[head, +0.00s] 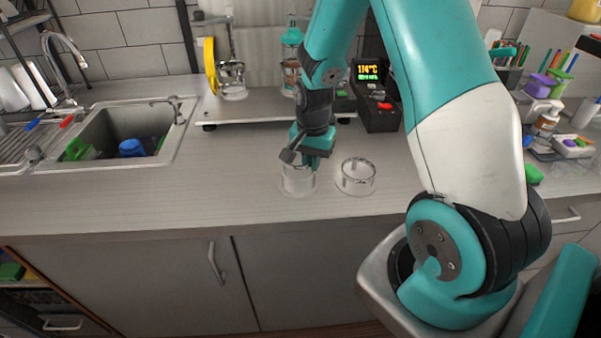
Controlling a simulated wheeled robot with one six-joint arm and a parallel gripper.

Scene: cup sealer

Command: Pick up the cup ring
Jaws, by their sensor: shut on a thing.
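My gripper (307,163) reaches down to the counter and is shut on a clear, ring-like piece that I take as the cup ring (298,184). The jaws are at its upper rim and hide part of it. The cup ring is at or just above the counter surface; I cannot tell whether it touches. A second clear round piece (356,178) stands on the counter just to the right, apart from my gripper.
A black device with a lit display (380,108) stands behind on the right, next to a low raised platform (250,110). A sink (128,118) is at left. Bottles and small items (545,120) crowd the right. The front left counter is clear.

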